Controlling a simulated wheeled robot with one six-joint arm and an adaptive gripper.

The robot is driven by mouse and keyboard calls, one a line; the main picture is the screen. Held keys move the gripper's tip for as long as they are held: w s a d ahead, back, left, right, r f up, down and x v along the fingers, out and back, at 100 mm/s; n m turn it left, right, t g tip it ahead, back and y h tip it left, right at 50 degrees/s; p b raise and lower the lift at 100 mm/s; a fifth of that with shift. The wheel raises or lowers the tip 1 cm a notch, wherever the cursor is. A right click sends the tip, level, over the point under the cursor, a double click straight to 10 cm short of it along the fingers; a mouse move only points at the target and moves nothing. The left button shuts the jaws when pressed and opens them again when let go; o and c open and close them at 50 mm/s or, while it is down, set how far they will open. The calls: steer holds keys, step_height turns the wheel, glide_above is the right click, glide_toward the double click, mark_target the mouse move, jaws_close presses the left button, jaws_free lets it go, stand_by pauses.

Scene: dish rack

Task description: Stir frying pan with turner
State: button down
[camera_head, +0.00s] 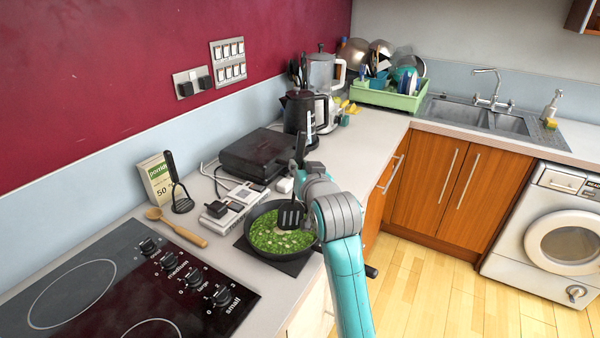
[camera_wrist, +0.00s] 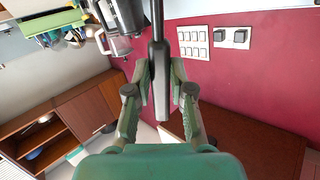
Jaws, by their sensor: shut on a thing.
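The frying pan (camera_head: 270,241) sits on a dark square mat on the worktop and holds green food with pale bits. The black slotted turner (camera_head: 291,216) hangs head down, its head over or in the food at the pan's right part. I cannot tell whether it touches the pan floor. My gripper (camera_head: 305,168) is above the pan, shut on the turner's handle. In the wrist view the dark handle (camera_wrist: 160,75) stands between the two fingers of my gripper (camera_wrist: 160,92).
A hob (camera_head: 130,285) with knobs lies to the left. Behind the pan are power strips (camera_head: 232,200), a black box (camera_head: 265,152) and a kettle (camera_head: 300,112).

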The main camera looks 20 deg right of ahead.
steer(key=shift+w, duration=0.75)
steer(key=shift+s+a, duration=0.85)
steer(key=shift+a, duration=0.3)
steer(key=shift+w, duration=0.1)
step_height(320, 180, up, 8)
steer(key=shift+f, duration=0.25)
stand_by(1.8)
